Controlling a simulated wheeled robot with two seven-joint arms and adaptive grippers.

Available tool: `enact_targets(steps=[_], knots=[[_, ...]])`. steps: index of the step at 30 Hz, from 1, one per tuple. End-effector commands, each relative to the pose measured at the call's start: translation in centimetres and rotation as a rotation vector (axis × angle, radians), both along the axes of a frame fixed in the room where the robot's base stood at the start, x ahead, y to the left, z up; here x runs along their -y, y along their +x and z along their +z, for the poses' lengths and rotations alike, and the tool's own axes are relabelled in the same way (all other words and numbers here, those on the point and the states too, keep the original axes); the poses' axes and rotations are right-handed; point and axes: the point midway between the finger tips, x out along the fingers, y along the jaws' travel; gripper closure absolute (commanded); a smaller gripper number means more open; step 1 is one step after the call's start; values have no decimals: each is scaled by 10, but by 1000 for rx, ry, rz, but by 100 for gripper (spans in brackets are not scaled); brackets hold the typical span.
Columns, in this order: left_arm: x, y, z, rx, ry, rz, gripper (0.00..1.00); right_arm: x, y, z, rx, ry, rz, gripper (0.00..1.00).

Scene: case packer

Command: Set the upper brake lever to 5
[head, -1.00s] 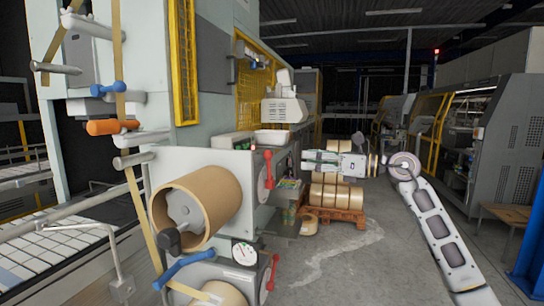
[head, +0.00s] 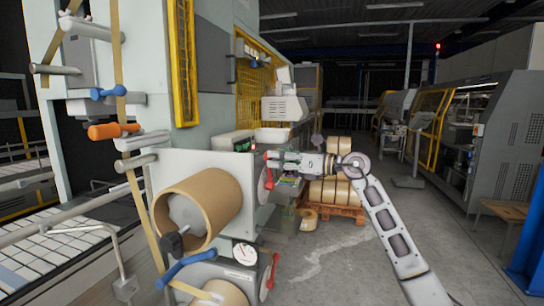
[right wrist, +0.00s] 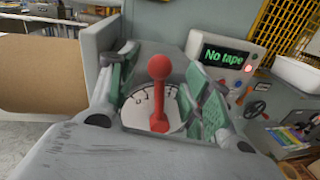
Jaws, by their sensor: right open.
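The upper brake lever is red with a ball knob; in the head view it (head: 268,184) is partly hidden by my right gripper (head: 274,160). In the right wrist view the lever (right wrist: 159,92) stands in the middle, in front of a white round dial (right wrist: 138,109) with dark numbers, not all readable. My right gripper is open, with one finger (right wrist: 112,95) on each side of the lever; I cannot tell whether either touches it. The lower red brake lever (head: 272,268) shows below in the head view. My left gripper is out of view.
A large tape roll (head: 213,200) sits left of the upper lever. A panel reading "No tape" (right wrist: 226,57) is behind the dial. A pallet (head: 337,210) with tape rolls stands behind my right arm. Open floor (head: 330,265) lies to the right.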

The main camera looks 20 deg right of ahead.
Motion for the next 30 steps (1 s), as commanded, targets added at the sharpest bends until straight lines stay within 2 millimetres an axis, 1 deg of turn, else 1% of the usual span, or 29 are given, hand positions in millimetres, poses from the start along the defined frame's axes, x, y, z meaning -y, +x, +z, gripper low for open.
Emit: enact_targets(steps=[3, 9, 21, 23, 30], knots=[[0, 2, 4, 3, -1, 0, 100, -8, 8, 2, 1, 1, 0, 51], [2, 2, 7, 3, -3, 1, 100, -18, 17, 1, 0, 0, 0, 51], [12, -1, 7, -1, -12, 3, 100, -20, 19, 0, 1, -1, -1, 51], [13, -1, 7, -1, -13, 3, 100, -20, 19, 0, 1, -1, -1, 57], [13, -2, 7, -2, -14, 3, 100, -20, 19, 0, 1, -1, -1, 88]])
